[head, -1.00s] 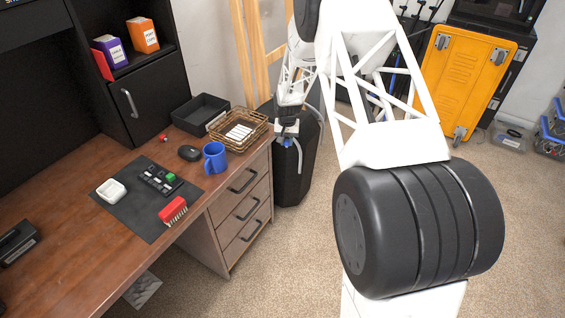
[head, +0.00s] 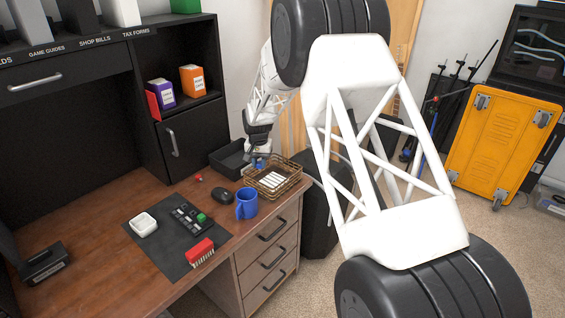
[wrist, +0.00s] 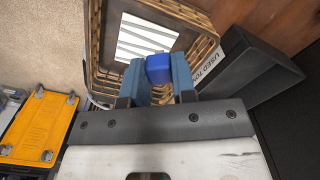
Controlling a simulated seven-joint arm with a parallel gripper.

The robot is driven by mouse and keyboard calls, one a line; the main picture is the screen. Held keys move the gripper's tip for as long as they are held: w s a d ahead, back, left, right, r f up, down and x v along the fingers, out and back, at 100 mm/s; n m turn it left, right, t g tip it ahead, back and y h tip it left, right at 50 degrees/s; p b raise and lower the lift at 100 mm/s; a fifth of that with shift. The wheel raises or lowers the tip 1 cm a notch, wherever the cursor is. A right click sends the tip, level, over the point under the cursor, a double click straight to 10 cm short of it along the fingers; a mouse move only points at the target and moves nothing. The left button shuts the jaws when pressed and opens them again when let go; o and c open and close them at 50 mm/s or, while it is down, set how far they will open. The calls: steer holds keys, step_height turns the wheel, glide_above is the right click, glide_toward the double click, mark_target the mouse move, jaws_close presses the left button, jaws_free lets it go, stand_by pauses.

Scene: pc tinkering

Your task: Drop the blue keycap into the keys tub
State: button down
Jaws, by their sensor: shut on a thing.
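My gripper (wrist: 157,78) is shut on the blue keycap (wrist: 158,68), which sits between its fingertips. In the wrist view the keycap is over the wicker basket (wrist: 208,50) and hides part of it. In the head view my gripper (head: 259,158) is above the back of the desk, between the black tray (head: 229,163) and the wicker basket (head: 298,180). A small white tub (head: 143,224) stands on the dark mat at the desk's left; I cannot read any label on it, so I cannot tell which container is the keys tub.
The dark mat (head: 168,248) also bears a black key block (head: 187,218) with a green key and a red brush (head: 200,250). A blue mug (head: 246,206) and a black mouse (head: 222,195) stand before the basket.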

steer(key=s+a+n, duration=0.2)
steer(key=s+a, duration=0.4)
steer(key=a, duration=0.7)
steer(key=s+a+n, duration=0.3)
steer(key=s+a, duration=0.3)
steer(key=a, duration=0.8)
steer(key=s+a+n, duration=0.2)
steer(key=s+a, duration=0.5)
steer(key=a, duration=0.7)
steer(key=shift+a+f+n, duration=0.15)
steer(key=shift+a+n, duration=0.1)
steer(key=shift+n, duration=0.05)
steer(key=shift+f, duration=0.15)
steer(key=shift+f, duration=3.15)
steer(key=shift+w, duration=0.1)
steer(key=c, duration=0.8)
jaws_free()
steer(key=shift+c, duration=0.2)
